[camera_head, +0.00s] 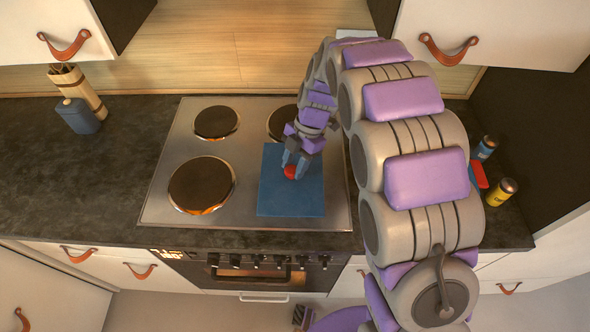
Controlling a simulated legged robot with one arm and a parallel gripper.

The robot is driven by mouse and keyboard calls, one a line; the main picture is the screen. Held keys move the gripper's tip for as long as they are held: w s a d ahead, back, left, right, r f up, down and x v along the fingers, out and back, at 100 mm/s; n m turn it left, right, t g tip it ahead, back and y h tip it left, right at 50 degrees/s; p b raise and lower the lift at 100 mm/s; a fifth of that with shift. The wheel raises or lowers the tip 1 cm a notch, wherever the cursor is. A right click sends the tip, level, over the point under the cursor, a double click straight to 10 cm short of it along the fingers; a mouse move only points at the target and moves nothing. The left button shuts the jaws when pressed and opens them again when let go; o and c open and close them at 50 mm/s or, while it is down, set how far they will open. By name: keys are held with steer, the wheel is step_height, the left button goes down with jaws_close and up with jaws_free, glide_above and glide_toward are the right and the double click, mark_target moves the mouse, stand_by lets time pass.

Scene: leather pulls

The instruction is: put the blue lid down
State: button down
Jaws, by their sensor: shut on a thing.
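The blue lid (298,199) is a flat square with a red knob (290,172). It is over the front right part of the stovetop. My gripper (294,168) is above the lid, with its fingers shut on the red knob. The lid looks level and hides the burner area beneath it. I cannot tell whether it touches the stovetop or hangs just above it.
The stovetop (243,214) has bare burners at front left (201,185) and back left (216,123). The back right burner (283,122) is partly hidden by my arm. A blue container (78,116) stands at left. Cans, one yellow (501,192), stand at right.

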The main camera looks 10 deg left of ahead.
steer(key=shift+f, duration=0.95)
steer(key=shift+d+f+b, duration=0.15)
steer(key=shift+f+b, duration=0.15)
steer(key=shift+f, duration=0.1)
steer(key=shift+d+r, duration=0.15)
steer(key=shift+d, duration=0.4)
steer(key=c, duration=1.1)
jaws_free()
steer(key=shift+a, duration=0.1)
steer(key=o, duration=0.4)
steer(key=shift+a+f, duration=0.25)
steer(key=shift+a, duration=0.2)
steer(key=shift+d+r, duration=0.3)
steer(key=shift+d, duration=0.1)
steer(key=p+v, duration=0.2)
steer(key=v, duration=0.9)
steer(key=shift+w+r+p, duration=0.15)
steer(key=shift+r+p, duration=0.2)
